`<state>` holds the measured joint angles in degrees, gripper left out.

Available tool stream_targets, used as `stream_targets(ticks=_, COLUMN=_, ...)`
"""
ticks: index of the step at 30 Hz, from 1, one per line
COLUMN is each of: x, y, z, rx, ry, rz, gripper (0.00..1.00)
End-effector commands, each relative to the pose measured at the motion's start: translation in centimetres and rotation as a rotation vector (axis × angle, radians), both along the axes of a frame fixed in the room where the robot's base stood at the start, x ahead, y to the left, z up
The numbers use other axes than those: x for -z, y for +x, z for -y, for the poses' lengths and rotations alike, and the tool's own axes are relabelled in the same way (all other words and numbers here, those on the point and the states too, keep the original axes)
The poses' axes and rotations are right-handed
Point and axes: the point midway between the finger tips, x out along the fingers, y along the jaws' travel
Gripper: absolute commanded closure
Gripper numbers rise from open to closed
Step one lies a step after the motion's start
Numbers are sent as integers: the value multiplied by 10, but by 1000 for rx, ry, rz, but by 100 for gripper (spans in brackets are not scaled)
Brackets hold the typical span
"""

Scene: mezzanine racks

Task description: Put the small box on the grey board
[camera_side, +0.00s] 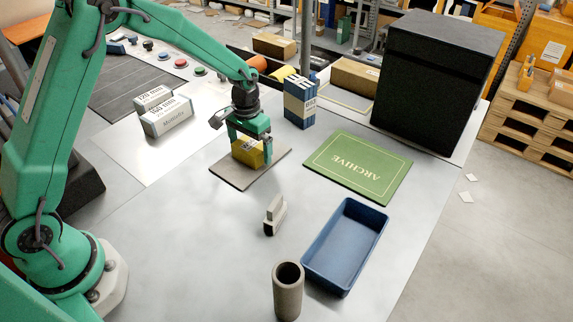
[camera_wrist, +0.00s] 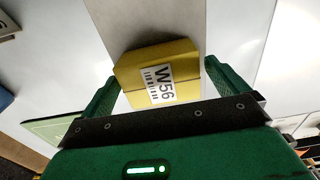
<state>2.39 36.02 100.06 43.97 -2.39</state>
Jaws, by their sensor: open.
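The small yellow box (camera_side: 246,153) appears to rest on the grey board (camera_side: 238,180), toward its far side. In the wrist view the box (camera_wrist: 150,62) shows a white label reading W56, and the board (camera_wrist: 150,20) shows beyond it. My gripper (camera_side: 243,145) is right over the box, pointing down, with its green fingers on either side. In the wrist view the fingers (camera_wrist: 158,88) stand open around the box, with a gap at least on the right. The gripper hides part of the box in the side view.
A green ARCHIVE mat (camera_side: 358,167) lies right of the board. A blue-and-white carton (camera_side: 299,100) stands behind. A grey clip-like block (camera_side: 274,216), a blue tray (camera_side: 345,245) and a brown tube (camera_side: 288,290) are in front. Grey-white boxes (camera_side: 165,112) sit at left.

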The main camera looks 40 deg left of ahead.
Motion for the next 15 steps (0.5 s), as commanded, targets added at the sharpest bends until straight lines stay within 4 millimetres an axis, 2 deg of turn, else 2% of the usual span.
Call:
stream_targets(ticks=8, x=-29, y=1, z=0, rx=0, ry=0, rz=5, gripper=1)
stream_targets(ticks=15, x=-68, y=1, z=0, rx=0, ry=0, rz=6, gripper=1)
